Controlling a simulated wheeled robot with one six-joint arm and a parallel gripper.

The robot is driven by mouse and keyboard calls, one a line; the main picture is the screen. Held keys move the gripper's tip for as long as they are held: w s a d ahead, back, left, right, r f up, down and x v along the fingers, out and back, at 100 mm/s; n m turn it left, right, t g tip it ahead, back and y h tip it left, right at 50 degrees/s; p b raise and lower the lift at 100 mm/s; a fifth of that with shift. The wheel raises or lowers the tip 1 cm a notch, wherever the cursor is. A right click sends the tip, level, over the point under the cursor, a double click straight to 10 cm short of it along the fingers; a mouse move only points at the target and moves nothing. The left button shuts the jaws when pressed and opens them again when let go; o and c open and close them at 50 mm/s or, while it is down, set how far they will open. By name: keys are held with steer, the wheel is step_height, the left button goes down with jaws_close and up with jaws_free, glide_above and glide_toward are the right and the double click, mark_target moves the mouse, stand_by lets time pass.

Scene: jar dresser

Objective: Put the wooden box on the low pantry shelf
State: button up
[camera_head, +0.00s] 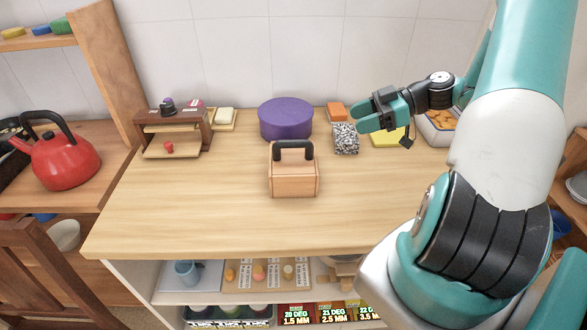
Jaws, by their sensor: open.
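The wooden box (294,184) stands upright near the middle of the wooden tabletop, with a black arched handle on its top. My gripper (362,114) is open and empty. In the picture it is up and to the right of the box, over the back right part of the table and apart from the box. The low shelf (205,297) under the tabletop shows below the front edge. It bears a blue-grey mug, a board with small items, and boxes lower down. My arm hides its right part. I cannot tell which shelf is the pantry shelf.
A purple round tin (286,119) stands behind the box. A small wooden drawer unit (175,133) is at the back left. A speckled block (345,138) and a yellow item (388,138) lie near my gripper. A red kettle (66,162) stands far left. The tabletop's front left is clear.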

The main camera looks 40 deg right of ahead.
steer(key=p, duration=0.4)
glide_toward(297, 142)
steer(key=x, duration=0.4)
steer(key=p+x, duration=0.3)
steer(key=x, duration=0.2)
steer(key=shift+w+a+f, duration=0.2)
steer(key=shift+w, duration=0.2)
steer(key=shift+w+a+f, duration=0.15)
steer(key=shift+f, duration=0.05)
jaws_close()
